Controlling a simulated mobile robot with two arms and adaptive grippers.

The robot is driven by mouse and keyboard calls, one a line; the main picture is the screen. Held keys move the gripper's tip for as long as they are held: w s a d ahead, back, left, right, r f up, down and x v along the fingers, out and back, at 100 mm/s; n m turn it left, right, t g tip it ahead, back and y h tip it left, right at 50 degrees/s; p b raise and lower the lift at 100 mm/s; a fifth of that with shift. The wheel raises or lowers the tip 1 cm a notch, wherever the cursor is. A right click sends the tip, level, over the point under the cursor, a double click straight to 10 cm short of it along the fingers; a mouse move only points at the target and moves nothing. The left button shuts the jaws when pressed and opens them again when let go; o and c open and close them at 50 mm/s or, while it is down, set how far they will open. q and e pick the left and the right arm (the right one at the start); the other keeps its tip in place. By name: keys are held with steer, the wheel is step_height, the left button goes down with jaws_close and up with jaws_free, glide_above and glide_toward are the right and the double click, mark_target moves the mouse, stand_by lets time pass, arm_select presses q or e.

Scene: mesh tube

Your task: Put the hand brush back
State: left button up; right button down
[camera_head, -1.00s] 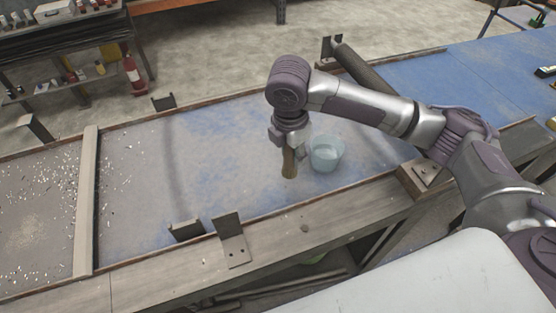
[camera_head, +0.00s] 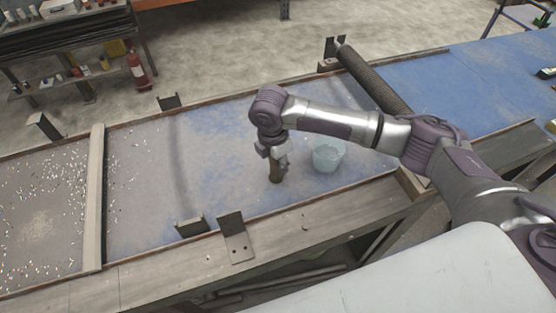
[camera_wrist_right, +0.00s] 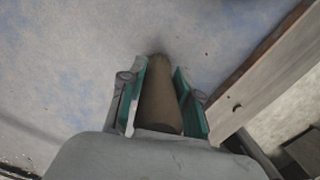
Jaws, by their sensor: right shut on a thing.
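The hand brush (camera_head: 276,174) shows as a brownish, upright piece below my right gripper (camera_head: 275,158). In the right wrist view the brush (camera_wrist_right: 160,102) is a tan, rounded shape between the two green-lined fingers of the gripper (camera_wrist_right: 161,100), which is shut on it. The brush is over the blue, scuffed table surface, close to it; I cannot tell whether it touches. The fingers and wrist hide part of the brush. My left gripper is not in view.
A translucent bucket (camera_head: 328,155) stands just right of the brush. A wooden bar (camera_head: 93,200) crosses the table at left, with scattered bits beyond it. A dark roller (camera_head: 372,77) lies behind my arm. Metal brackets (camera_head: 234,236) stand on the front edge.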

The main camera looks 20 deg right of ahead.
steer(key=c, duration=0.8)
jaws_free()
steer(key=shift+f, duration=0.1)
steer(key=r+b, duration=0.1)
steer(key=r, duration=0.3)
steer(key=a+r+b, duration=0.1)
steer(key=r, duration=0.3)
steer(key=r+b, duration=0.1)
steer(key=r, duration=0.3)
steer(key=shift+s+a+r, duration=0.15)
steer(key=shift+s, duration=0.15)
